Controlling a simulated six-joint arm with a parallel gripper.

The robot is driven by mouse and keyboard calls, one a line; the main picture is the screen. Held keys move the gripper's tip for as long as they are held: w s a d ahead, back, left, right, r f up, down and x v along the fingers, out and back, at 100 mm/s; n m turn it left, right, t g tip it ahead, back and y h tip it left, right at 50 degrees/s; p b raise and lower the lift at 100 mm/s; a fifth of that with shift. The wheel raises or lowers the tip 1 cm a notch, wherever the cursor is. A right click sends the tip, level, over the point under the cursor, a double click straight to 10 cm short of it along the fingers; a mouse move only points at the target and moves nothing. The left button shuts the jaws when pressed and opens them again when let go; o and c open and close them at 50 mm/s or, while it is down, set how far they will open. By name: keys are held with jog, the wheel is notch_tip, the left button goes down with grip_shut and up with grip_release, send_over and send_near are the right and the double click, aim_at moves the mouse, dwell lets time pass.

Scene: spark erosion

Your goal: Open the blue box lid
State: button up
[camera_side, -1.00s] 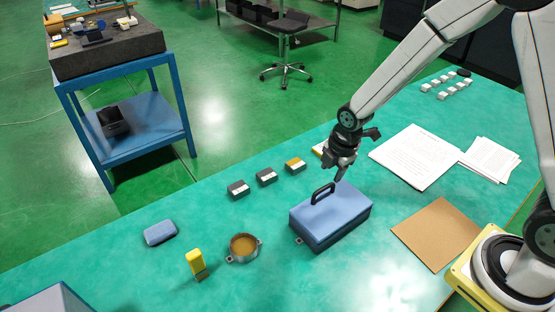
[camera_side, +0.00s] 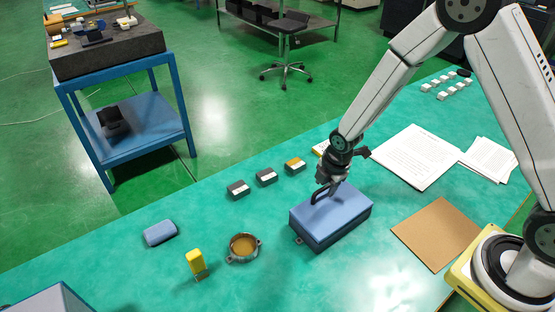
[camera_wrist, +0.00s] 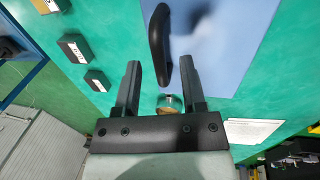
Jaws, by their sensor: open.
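The blue box (camera_side: 332,221) stands on the green table with its lid shut. A black handle (camera_side: 322,192) rises from the lid. My gripper (camera_side: 330,193) is down just above the lid at the handle and partly covers it in the side view. In the wrist view my gripper (camera_wrist: 160,75) is open, with its two dark fingers apart. The black handle (camera_wrist: 159,42) reaches toward the gap between the fingertips there, near the right finger. The blue lid (camera_wrist: 225,40) fills the area behind it. Whether a finger touches the handle I cannot tell.
A round pot (camera_side: 243,247), a yellow item (camera_side: 196,263) and a blue-grey block (camera_side: 160,233) lie left of the box. Several small blocks (camera_side: 266,177) lie behind it. A brown sheet (camera_side: 437,233) and white papers (camera_side: 416,156) lie to the right.

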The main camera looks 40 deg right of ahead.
grip_shut()
dwell(1.4)
